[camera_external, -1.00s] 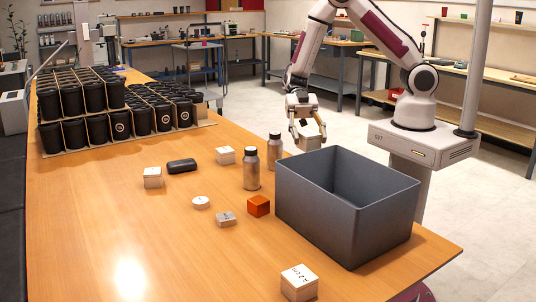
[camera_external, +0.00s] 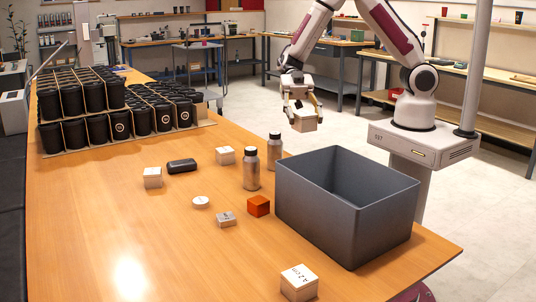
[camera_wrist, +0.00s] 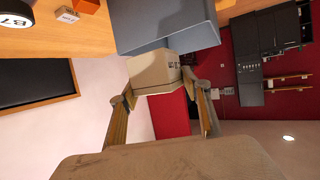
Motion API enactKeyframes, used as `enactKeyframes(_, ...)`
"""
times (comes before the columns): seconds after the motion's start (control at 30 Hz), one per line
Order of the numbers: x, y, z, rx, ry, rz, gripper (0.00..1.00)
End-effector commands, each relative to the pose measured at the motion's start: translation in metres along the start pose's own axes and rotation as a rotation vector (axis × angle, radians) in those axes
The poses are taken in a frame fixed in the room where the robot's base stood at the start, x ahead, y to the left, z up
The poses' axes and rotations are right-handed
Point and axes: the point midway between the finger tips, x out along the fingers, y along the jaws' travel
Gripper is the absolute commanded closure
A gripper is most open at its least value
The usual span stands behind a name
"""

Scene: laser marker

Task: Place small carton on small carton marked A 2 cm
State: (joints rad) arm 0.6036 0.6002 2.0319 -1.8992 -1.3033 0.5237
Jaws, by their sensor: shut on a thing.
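My gripper (camera_external: 301,104) is raised behind the grey bin in the external view. It is shut on a small carton (camera_external: 305,121), held in the air above the table's far right side. The held carton also shows between the fingers in the wrist view (camera_wrist: 155,82), with dark print on one face. The small carton marked A 2 cm (camera_external: 299,283) sits on the table near the front right edge, its marked face up. My gripper is well away from it, on the other side of the bin.
A grey open bin (camera_external: 300,205) stands between my gripper and the marked carton. The front left table is clear.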

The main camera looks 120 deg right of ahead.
Motion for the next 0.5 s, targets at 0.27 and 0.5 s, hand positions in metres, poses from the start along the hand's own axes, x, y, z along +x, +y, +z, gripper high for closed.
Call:
enactKeyframes(0.27,0.026,0.025,-0.004,-0.006,0.001,-0.013,0.75)
enactKeyframes(0.5,0.071,0.060,-0.015,-0.011,0.000,-0.028,0.75)
